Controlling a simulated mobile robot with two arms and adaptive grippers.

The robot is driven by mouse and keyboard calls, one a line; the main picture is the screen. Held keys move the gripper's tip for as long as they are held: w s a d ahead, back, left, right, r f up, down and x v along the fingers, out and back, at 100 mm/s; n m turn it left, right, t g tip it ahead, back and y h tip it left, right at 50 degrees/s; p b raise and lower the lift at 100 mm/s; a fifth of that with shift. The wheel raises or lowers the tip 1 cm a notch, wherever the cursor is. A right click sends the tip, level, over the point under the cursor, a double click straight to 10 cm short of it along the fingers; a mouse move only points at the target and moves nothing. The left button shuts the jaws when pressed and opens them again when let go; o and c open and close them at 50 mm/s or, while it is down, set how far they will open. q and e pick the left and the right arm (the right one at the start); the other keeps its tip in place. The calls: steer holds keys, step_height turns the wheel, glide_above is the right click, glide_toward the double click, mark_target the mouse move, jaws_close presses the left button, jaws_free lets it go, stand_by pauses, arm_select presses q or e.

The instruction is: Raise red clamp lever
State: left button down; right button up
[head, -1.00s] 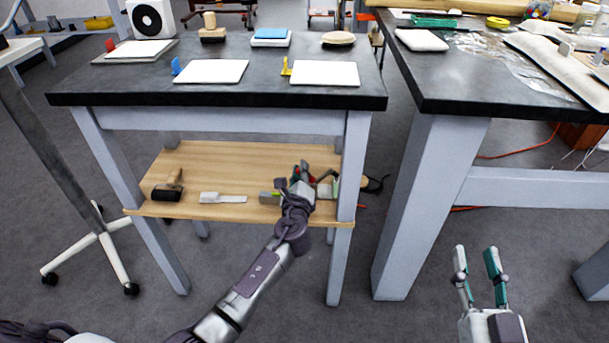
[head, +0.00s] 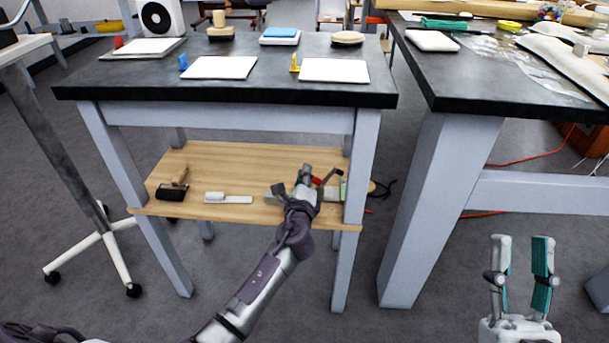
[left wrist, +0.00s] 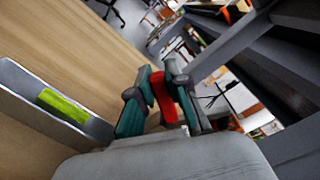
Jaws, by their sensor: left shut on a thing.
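The red clamp lever (left wrist: 164,98) is between the teal fingers of my left gripper (left wrist: 160,95) in the left wrist view, and the gripper is shut on it. In the head view a bit of the red lever (head: 317,181) shows beside my left gripper (head: 305,180), over the right end of the wooden lower shelf (head: 240,165). The rest of the clamp is largely hidden by my gripper. My right gripper (head: 522,262) is open and empty over the floor at the lower right, its two fingers upright and apart.
A brush (head: 228,198) and a black roller (head: 172,190) lie on the shelf to the left. The dark table top (head: 225,90) overhangs the shelf, and a grey table leg (head: 360,200) stands close right of my left gripper. A grey bar with a green patch (left wrist: 62,108) is beside it.

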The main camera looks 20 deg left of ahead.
arm_select(q)
steer(key=c, duration=1.1)
jaws_free()
steer(key=shift+s, duration=0.1)
steer(key=v, duration=1.2)
